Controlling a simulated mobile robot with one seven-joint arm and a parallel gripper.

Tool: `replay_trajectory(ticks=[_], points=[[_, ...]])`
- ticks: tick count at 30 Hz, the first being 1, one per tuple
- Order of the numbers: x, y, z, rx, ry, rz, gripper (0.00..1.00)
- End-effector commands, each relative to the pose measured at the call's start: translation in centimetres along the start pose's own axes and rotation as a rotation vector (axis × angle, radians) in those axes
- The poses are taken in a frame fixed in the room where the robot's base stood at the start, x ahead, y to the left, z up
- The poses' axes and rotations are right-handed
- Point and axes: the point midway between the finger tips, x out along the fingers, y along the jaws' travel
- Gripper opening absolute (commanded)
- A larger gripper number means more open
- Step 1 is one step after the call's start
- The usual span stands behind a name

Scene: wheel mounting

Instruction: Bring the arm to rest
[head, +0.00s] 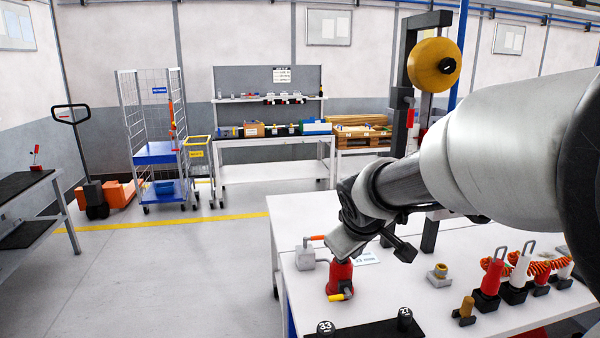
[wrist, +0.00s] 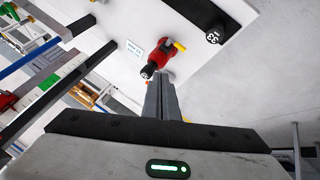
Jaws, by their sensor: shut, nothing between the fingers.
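My gripper (wrist: 159,88) is shut and empty, its two dark fingers together in the wrist view. In the head view my arm reaches in from the right, and the gripper hangs low over the left part of the white table (head: 466,321); its fingertips are hard to make out there. A red tool (head: 340,278) with a yellow part stands on the table just below the gripper. It also shows past the fingertips in the wrist view (wrist: 163,53). I cannot tell how large the gap to it is.
A yellow wheel (head: 433,65) hangs on a dark upright frame behind my arm. A black tray (head: 365,331) with numbered sockets lies at the table's front. Red and white tools (head: 492,275) stand at right, near a brass-coloured part (head: 439,272).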

Motion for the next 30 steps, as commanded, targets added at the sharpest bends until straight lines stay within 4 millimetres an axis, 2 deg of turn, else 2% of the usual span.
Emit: replay_trajectory(ticks=[1,5,8,9,12,15,20,30], points=[[-2.4,0.6,0.5,0.035,-0.009,0.010,0.00],[-7.6,1.1,3.2,0.147,-0.048,0.019,0.00],[-12.2,0.8,6.0,0.261,-0.079,0.009,0.00],[-14.1,0.5,7.2,0.314,-0.089,-0.001,0.00],[-18.0,-1.1,10.2,0.433,-0.112,-0.041,0.00],[-20.5,-2.7,12.3,0.521,-0.127,-0.085,0.00],[-22.1,-4.3,14.0,0.588,-0.137,-0.130,0.00],[-22.1,-4.6,14.2,0.596,-0.139,-0.136,0.00]])
